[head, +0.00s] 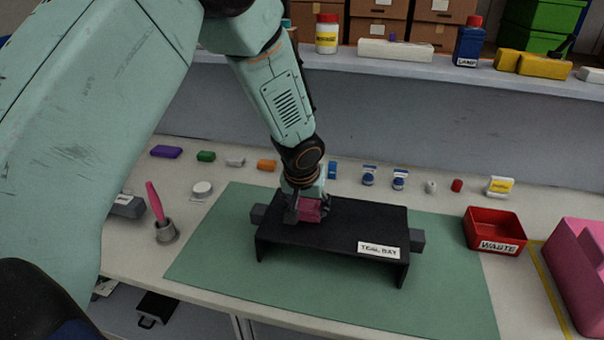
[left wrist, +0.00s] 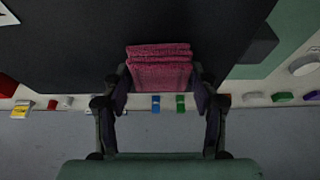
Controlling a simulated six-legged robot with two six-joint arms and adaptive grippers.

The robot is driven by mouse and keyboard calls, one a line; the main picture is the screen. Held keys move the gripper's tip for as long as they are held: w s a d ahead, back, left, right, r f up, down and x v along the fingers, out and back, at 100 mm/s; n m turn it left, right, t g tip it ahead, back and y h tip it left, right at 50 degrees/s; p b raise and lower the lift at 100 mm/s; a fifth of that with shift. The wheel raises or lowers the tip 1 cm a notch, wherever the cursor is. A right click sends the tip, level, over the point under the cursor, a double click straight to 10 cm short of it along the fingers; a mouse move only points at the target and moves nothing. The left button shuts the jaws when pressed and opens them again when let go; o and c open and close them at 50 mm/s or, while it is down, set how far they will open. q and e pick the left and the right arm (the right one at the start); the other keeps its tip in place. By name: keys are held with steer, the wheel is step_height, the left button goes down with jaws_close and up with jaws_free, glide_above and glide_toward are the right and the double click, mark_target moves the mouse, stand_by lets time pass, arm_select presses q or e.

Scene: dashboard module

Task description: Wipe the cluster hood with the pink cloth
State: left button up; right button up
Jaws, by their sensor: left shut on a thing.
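The black cluster hood (head: 350,232) stands on the green mat, with a white label on its front right. The folded pink cloth (head: 309,211) is between the fingers of my left gripper (head: 304,208), at the hood's top near its back left. In the left wrist view the cloth (left wrist: 159,66) sits between the two fingers, with the dark hood (left wrist: 60,45) behind it. My left gripper is shut on the cloth. I cannot tell for sure whether the cloth touches the hood. My right gripper is not in view.
A red waste bin (head: 494,231) and a pink box (head: 580,270) stand at the right. Several small coloured items line the bench behind the green mat (head: 220,255). A raised shelf (head: 400,66) runs along the back.

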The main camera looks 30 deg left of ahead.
arm_select(q)
step_height(320, 180, up, 2)
steer(key=shift+w, duration=0.1)
steer(key=shift+w+d+r+p, duration=0.1)
steer(key=shift+d+r+p, duration=0.15)
steer(key=shift+r+p, duration=0.3)
steer(key=shift+w+d+r+p, duration=0.1)
steer(key=shift+d+r+p, duration=0.15)
steer(key=shift+r+p, duration=0.55)
steer(key=shift+p, duration=0.05)
steer(key=r+p, duration=0.2)
steer(key=r, duration=0.1)
steer(key=shift+s+a+p, duration=0.15)
steer(key=shift+a+p, duration=0.15)
steer(key=shift+a, duration=0.05)
steer(key=shift+d+r, duration=0.15)
steer(key=shift+d, duration=0.15)
steer(key=shift+a, duration=0.25)
